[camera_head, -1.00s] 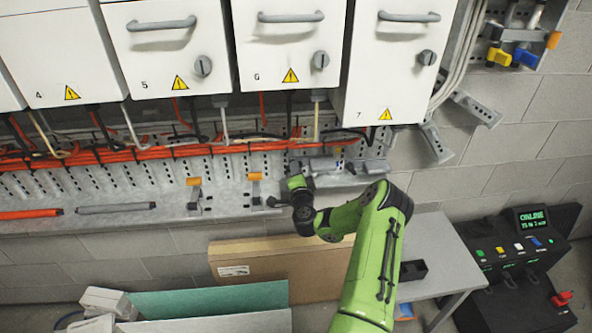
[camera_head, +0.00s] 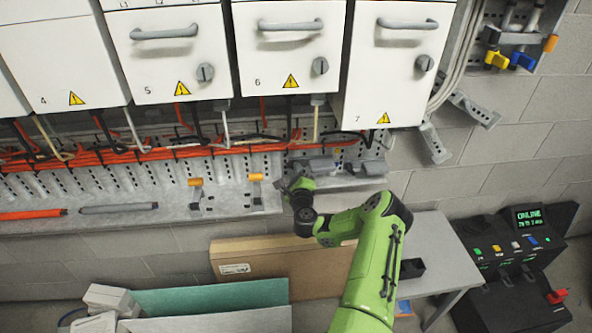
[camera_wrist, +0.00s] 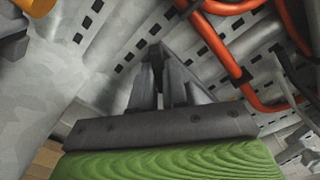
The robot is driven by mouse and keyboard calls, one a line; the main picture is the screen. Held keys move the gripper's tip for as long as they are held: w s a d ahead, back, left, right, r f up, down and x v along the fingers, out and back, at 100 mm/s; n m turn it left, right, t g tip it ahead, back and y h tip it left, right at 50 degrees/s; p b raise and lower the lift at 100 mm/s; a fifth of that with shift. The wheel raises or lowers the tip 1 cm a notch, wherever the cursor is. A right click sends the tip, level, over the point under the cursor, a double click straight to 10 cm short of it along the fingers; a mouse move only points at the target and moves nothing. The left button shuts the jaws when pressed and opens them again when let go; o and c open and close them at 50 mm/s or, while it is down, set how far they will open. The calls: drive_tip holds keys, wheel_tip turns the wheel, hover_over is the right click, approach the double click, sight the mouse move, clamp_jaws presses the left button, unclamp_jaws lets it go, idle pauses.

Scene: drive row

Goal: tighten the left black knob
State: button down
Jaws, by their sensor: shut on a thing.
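My gripper (camera_head: 284,186) is at the front edge of the grey perforated tray, below cabinet 6. In the wrist view its two dark fingers (camera_wrist: 160,82) are closed around a small dark piece, which I take to be the left black knob (camera_wrist: 156,50). Only its top shows between and above the fingertips. The fingers hide the rest of it. In the head view the knob is too small and covered to make out clearly. I cannot make out a second black knob.
The perforated tray (camera_head: 230,201) runs along the wall, with orange cables (camera_head: 120,156) behind. Two orange-tipped clamps (camera_head: 255,177) stand left of my gripper. Grey parts (camera_head: 322,165) lie to its right. Cabinets (camera_head: 290,60) hang above. A cardboard panel (camera_head: 235,255) leans below.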

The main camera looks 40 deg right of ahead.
drive_tip(key=shift+m+p, duration=0.45)
drive_tip(key=shift+m, duration=1.15)
drive_tip(key=c, duration=1.1)
unclamp_jaws()
drive_tip(key=shift+c, duration=0.2)
drive_tip(key=shift+f, duration=0.1)
